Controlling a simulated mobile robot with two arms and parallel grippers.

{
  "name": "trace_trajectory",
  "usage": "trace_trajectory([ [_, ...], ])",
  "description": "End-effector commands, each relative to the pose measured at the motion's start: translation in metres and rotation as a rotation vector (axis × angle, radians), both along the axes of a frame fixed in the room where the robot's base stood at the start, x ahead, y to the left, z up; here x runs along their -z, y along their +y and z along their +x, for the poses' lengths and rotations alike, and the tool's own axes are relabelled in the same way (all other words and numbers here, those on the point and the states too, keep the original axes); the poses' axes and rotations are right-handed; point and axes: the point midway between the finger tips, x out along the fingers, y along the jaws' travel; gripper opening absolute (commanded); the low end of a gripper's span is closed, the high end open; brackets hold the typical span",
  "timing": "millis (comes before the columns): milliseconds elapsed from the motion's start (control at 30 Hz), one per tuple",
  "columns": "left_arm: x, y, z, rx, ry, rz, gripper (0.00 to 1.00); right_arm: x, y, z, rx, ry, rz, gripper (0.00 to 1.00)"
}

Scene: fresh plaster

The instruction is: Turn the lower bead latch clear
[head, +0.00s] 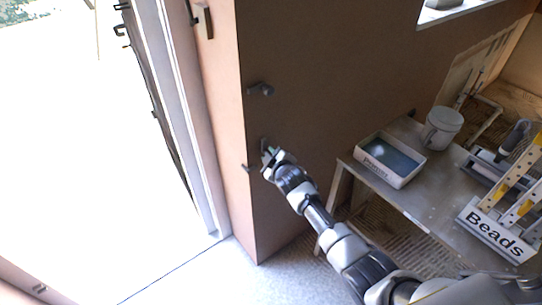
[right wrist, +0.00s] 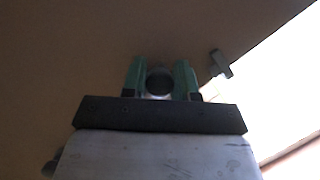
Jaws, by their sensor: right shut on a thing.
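The lower bead latch (right wrist: 160,82) is a dark, round-ended knob between the green fingers of my right gripper (right wrist: 160,78) in the right wrist view. My right gripper (head: 268,158) is shut on it at the brown wall in the head view and hides most of it there. Which way the latch is turned cannot be told. A similar grey latch (head: 260,89) sticks out of the wall higher up. My left gripper is not in view.
A small catch (head: 246,168) sits at the wall's corner edge and also shows in the right wrist view (right wrist: 221,64). The bright doorway lies left.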

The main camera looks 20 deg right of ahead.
Motion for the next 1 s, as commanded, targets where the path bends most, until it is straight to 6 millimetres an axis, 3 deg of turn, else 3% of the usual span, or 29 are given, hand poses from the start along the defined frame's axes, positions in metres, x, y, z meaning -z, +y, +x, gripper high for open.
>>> trace_trajectory([
  [33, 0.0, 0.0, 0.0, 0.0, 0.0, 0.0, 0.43, 0.002, 0.0, -0.001, 0.001, 0.004, 0.003, 0.33],
  [167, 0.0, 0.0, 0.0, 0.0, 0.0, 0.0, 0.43, 0.002, 0.0, -0.001, 0.001, 0.003, 0.002, 0.53],
  [200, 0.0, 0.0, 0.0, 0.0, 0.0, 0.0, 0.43, 0.001, 0.0, -0.001, 0.001, 0.003, 0.002, 0.54],
  [567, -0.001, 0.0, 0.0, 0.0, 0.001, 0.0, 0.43, -0.001, -0.001, -0.005, 0.001, 0.002, 0.0, 0.54],
  [1000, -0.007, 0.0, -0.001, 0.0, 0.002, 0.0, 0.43, -0.017, -0.005, -0.066, 0.0, 0.002, 0.001, 0.54],
])
